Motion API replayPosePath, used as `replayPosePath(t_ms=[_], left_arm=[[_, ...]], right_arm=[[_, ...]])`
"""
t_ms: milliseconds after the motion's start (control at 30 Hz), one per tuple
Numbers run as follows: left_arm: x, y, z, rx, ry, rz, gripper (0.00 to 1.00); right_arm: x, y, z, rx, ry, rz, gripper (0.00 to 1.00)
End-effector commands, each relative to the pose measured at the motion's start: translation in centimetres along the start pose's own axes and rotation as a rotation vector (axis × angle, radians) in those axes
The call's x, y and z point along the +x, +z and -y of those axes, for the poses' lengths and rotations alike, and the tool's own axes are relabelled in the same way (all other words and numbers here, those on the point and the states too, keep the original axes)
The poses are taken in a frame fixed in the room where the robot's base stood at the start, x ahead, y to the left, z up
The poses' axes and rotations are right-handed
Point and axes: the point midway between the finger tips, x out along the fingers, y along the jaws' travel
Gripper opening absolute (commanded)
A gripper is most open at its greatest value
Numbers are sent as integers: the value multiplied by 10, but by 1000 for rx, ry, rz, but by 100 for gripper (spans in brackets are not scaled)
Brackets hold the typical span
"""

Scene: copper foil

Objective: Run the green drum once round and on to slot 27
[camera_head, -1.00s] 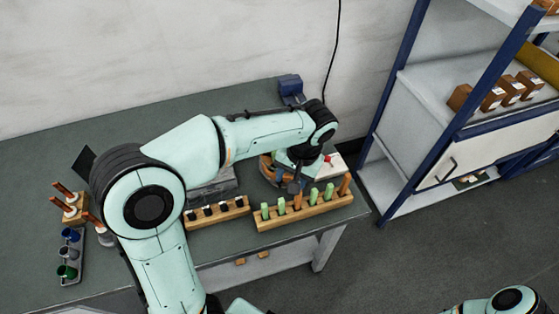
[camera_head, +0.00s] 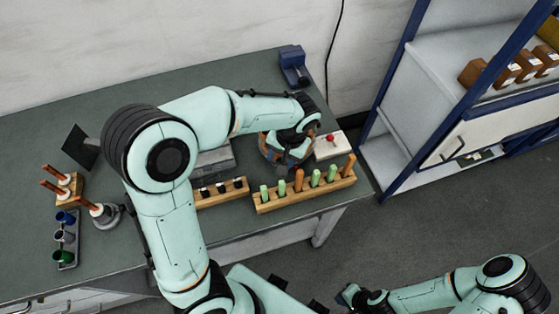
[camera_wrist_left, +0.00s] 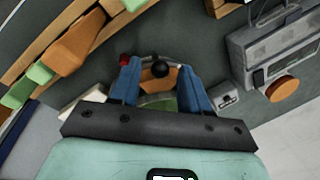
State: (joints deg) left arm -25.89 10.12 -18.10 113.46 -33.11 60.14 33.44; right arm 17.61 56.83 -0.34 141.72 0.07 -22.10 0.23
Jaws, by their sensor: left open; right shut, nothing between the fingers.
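My left gripper (camera_head: 286,164) is over the right part of the bench, just behind a wooden rack. In the left wrist view its two blue fingers (camera_wrist_left: 158,82) stand apart. Between them show a black round knob (camera_wrist_left: 160,70), an orange-brown part and a green curved surface (camera_wrist_left: 156,100), which may be the green drum. The gripper hides most of it, and I cannot tell whether the fingers touch it. No slot numbers are readable. My right gripper (camera_head: 349,296) is shut and empty at the bottom of the head view, away from the bench.
The wooden rack (camera_head: 262,207) holds green and orange pegs. A smaller rack (camera_head: 232,196) with dark holes stands left of it. A white box with a red button (camera_head: 330,140), a blue vise (camera_head: 293,62), a grey device (camera_head: 213,160) and a cup tray (camera_head: 68,262) are on the bench.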

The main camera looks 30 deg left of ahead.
Motion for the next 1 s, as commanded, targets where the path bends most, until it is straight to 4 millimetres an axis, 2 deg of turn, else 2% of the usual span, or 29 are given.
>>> replayPosePath(t_ms=[33,200,567,700,1000], left_arm=[[9,1,0,0,-1,3,46],[25,0,0,0,-1,1,46],[29,0,0,0,0,-1,46],[28,0,0,0,0,-1,1],[29,1,3,8,0,-3,0]], right_arm=[[2,1,-1,0,0,1,0],[3,2,-2,1,1,2,0],[3,2,-2,0,1,2,0],[3,2,-2,1,1,2,0],[4,2,-2,1,1,3,0]])
